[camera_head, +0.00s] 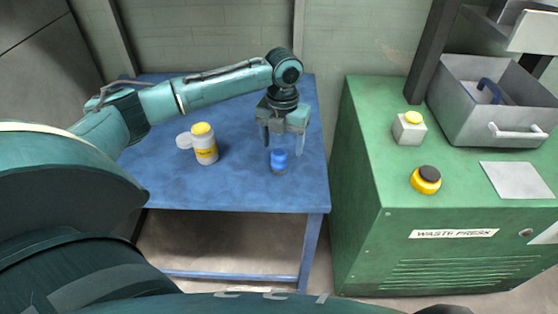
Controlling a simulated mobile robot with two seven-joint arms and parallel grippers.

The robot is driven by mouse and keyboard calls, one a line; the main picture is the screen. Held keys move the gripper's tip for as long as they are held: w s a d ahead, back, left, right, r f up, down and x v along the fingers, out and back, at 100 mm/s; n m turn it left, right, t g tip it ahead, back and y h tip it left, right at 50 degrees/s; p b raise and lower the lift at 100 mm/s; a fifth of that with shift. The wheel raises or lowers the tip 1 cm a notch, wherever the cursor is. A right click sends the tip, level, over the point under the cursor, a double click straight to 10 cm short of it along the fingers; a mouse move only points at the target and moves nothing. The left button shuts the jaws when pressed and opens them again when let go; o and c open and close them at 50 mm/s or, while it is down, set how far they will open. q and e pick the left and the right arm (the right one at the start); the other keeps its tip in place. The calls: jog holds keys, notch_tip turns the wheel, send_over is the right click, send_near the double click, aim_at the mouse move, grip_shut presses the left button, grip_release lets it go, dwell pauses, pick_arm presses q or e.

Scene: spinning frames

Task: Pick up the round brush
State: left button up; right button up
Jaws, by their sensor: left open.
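A small round blue object (279,157), which I take to be the round brush, stands on the blue table (240,190) near its right front part. Its underside looks darker and its bristles cannot be made out. My left gripper (283,144) points down just above it, with the two fingers apart, one to each side of it in the picture. Nothing shows held between the fingers. I cannot tell whether the fingertips reach down level with the blue object. My right gripper is not in view.
The table's front is clear.

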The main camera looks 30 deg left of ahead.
aim_at(279, 152)
pick_arm(q)
jog(key=f, duration=0.5)
jog(key=shift+s+a+f, duration=0.1)
jog(key=shift+s+a, duration=0.2)
jog(key=c, duration=1.1)
